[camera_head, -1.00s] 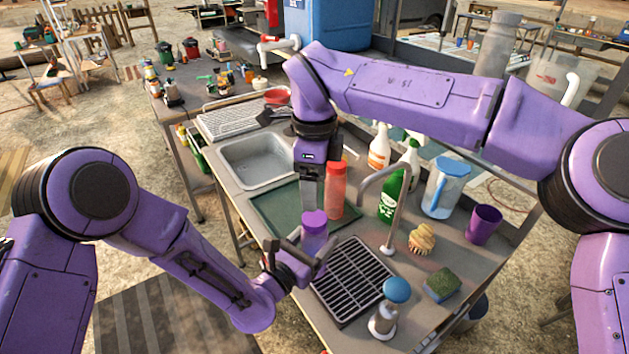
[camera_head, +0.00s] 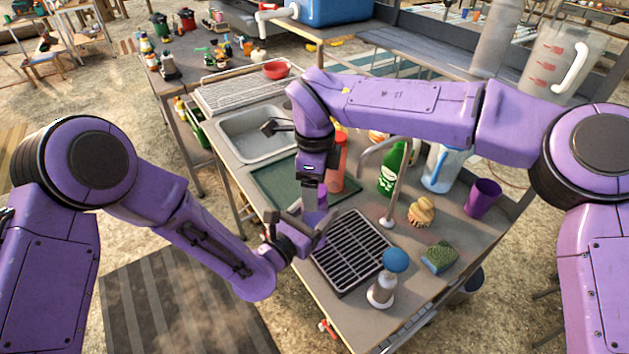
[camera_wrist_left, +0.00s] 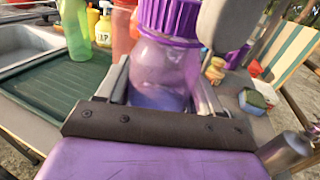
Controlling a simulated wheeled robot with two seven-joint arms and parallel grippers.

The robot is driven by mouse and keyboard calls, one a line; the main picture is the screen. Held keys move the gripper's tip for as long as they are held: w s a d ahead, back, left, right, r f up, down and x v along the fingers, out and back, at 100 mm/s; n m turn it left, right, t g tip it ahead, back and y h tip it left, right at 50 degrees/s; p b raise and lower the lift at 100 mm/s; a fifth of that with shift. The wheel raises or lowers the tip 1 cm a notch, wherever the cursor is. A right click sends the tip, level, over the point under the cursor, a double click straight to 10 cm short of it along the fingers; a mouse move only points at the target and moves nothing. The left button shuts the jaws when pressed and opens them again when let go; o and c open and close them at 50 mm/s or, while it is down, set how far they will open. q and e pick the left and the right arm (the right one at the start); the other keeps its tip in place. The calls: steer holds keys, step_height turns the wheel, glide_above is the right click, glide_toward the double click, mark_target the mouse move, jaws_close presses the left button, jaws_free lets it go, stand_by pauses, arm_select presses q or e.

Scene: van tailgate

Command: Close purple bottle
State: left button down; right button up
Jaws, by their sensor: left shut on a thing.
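The purple bottle (camera_head: 314,216) stands between the fingers of my left gripper (camera_head: 306,232), at the near edge of the counter beside the black grate. In the left wrist view the bottle's clear purple body (camera_wrist_left: 165,68) sits between the two fingers, which are shut on it. A ribbed purple cap (camera_wrist_left: 170,16) sits at the bottle's top; whether it is tight I cannot tell. My right gripper (camera_head: 313,188) is directly over the bottle and hides its top in the head view. A grey rounded piece, apparently a right finger, shows beside the cap in the left wrist view.
A red bottle (camera_head: 337,172) stands close behind the right gripper. A green bottle (camera_head: 390,170), tap (camera_head: 388,222), purple cup (camera_head: 482,198), brush (camera_head: 421,212), sponge (camera_head: 439,257) and blue-topped dispenser (camera_head: 384,290) are to the right. The sink (camera_head: 245,140) and green tray (camera_head: 270,182) lie behind left.

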steer(key=c, duration=1)
steer(key=m, duration=0.4)
steer(key=shift+m, duration=0.4)
steer(key=shift+c, duration=0.2)
steer(key=m, duration=0.3)
steer(key=shift+m, duration=0.4)
steer(key=o, duration=1.2)
steer(key=shift+c, duration=0.2)
steer(key=shift+r, duration=2.25)
steer(key=shift+c, duration=0.3)
